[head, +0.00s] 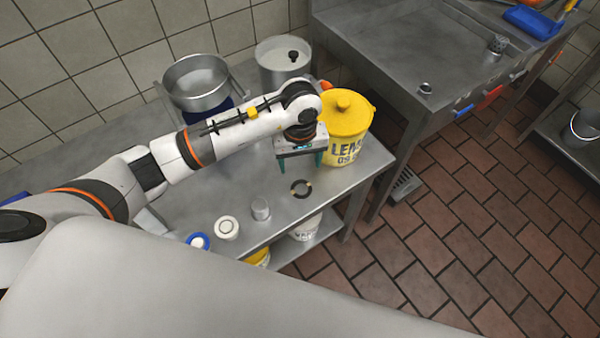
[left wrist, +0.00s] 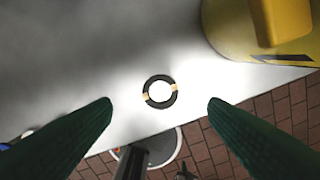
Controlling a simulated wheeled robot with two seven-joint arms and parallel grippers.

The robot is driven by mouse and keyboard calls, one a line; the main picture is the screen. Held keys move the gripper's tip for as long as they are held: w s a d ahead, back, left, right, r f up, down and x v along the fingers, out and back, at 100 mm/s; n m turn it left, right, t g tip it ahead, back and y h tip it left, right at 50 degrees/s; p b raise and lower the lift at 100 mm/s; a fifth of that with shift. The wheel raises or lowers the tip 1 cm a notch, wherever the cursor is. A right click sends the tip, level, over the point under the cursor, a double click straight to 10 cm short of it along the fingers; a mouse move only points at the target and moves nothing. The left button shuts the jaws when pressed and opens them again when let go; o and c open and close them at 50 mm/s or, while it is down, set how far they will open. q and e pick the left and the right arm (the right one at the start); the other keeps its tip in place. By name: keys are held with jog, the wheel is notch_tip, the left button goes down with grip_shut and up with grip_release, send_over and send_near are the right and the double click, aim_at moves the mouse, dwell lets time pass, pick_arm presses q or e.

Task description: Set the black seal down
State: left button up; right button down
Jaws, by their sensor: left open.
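The black seal (head: 301,188) is a flat dark ring with tan marks, lying on the metal table (head: 190,205) near its front edge. In the left wrist view the seal (left wrist: 160,92) lies between and a little beyond my two green fingers. My left gripper (head: 300,162) is open and empty above the table, just behind the seal in the head view. It also shows in the left wrist view (left wrist: 160,104) with its fingers wide apart. My right gripper is not in view.
A yellow lidded bucket (head: 345,128) stands close to the right of my left gripper. A steel pot (head: 196,82) and a tall pot (head: 283,62) stand at the back. A small metal cup (head: 261,208) and a white round lid (head: 226,228) sit left of the seal.

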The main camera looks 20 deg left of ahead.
pick_arm(q)
jog(key=shift+r, duration=2.05)
